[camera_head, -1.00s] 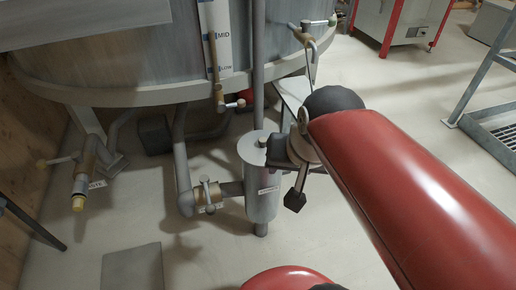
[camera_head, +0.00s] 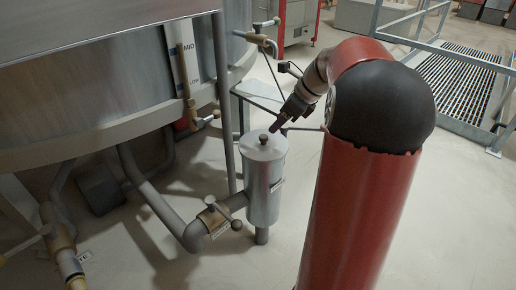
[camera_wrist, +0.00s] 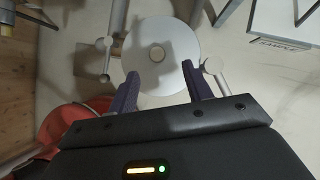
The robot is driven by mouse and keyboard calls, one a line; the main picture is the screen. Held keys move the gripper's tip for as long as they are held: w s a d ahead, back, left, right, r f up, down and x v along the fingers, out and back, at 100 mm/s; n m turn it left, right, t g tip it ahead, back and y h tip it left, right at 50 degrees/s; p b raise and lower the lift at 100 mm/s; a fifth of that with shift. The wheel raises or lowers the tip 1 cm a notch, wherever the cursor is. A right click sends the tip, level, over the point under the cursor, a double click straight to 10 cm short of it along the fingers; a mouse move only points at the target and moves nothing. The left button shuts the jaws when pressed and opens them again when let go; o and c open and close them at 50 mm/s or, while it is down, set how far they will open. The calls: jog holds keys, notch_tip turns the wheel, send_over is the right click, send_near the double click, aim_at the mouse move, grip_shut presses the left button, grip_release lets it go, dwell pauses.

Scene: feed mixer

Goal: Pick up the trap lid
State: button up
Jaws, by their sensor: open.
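The trap lid (camera_head: 252,147) is a round grey disc with a small dark knob (camera_head: 264,139) in its middle. It sits on top of the upright grey trap cylinder (camera_head: 263,190). In the wrist view the lid (camera_wrist: 181,38) is a pale disc seen from above, its round knob (camera_wrist: 157,53) near its centre. My gripper (camera_wrist: 160,70) is open and empty, its two dark fingers apart at the lid's near edge with the knob ahead between them. In the head view my gripper (camera_head: 277,127) is just above and right of the knob; its fingertips are hard to make out.
A large metal tank (camera_head: 110,80) stands left of the trap, with a thin vertical pipe (camera_head: 223,100) close beside the lid. A valve (camera_head: 216,218) joins the trap at lower left. A sample shelf (camera_wrist: 285,30) is at the upper right in the wrist view.

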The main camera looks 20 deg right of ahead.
aim_at(264, 136)
jog(key=x, duration=0.4)
jog(key=b+x, duration=0.1)
jog(key=x, duration=0.2)
jog(key=shift+s+a+r, duration=0.1)
jog(key=shift+s+a, duration=0.1)
jog(key=shift+a, duration=0.05)
grip_shut()
